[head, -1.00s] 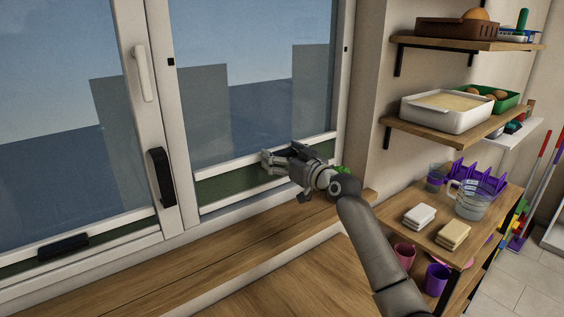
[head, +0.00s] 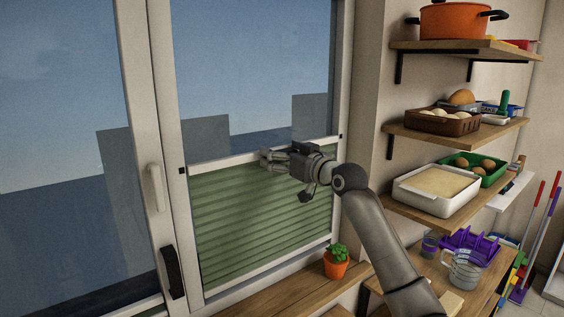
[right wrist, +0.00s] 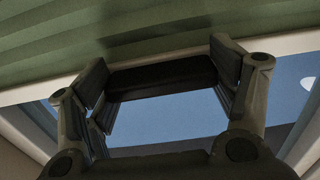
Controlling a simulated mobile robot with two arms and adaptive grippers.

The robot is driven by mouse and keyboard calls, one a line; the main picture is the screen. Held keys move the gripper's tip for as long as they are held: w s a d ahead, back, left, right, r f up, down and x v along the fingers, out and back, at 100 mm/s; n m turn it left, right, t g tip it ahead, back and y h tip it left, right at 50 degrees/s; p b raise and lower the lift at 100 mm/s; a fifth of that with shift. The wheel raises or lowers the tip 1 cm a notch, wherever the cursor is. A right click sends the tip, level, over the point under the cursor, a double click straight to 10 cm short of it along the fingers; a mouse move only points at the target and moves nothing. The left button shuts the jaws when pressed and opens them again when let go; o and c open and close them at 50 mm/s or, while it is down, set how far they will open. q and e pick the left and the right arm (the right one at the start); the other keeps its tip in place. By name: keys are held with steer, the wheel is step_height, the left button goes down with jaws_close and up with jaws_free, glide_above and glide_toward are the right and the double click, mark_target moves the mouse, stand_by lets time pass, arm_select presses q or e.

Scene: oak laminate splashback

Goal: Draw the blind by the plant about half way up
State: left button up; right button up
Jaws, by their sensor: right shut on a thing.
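The green pleated blind (head: 262,220) covers the lower part of the right window pane, rising from the bottom, with its pale top rail (head: 232,165) a little below the middle of the visible glass. The plant (head: 336,262) stands in an orange pot on the wooden sill below the blind's right end. My right gripper (head: 270,159) is at that rail. In the right wrist view its fingers (right wrist: 158,90) are shut around the rail's dark handle (right wrist: 160,77), with green pleats (right wrist: 110,35) beside it. My left gripper is out of view.
The left pane is mostly uncovered glass, with a white window handle (head: 155,187) and a black upright handle (head: 172,272) on the frame. Shelves with a white tray (head: 436,190), baskets and an orange pot (head: 460,20) stand close on the right of my arm.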

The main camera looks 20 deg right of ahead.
steer(key=shift+r, duration=0.45)
steer(key=o, duration=1.4)
steer(key=shift+c, duration=0.2)
steer(key=shift+o, duration=0.3)
steer(key=shift+f, duration=0.1)
steer(key=shift+f, duration=0.1)
steer(key=v, duration=1.2)
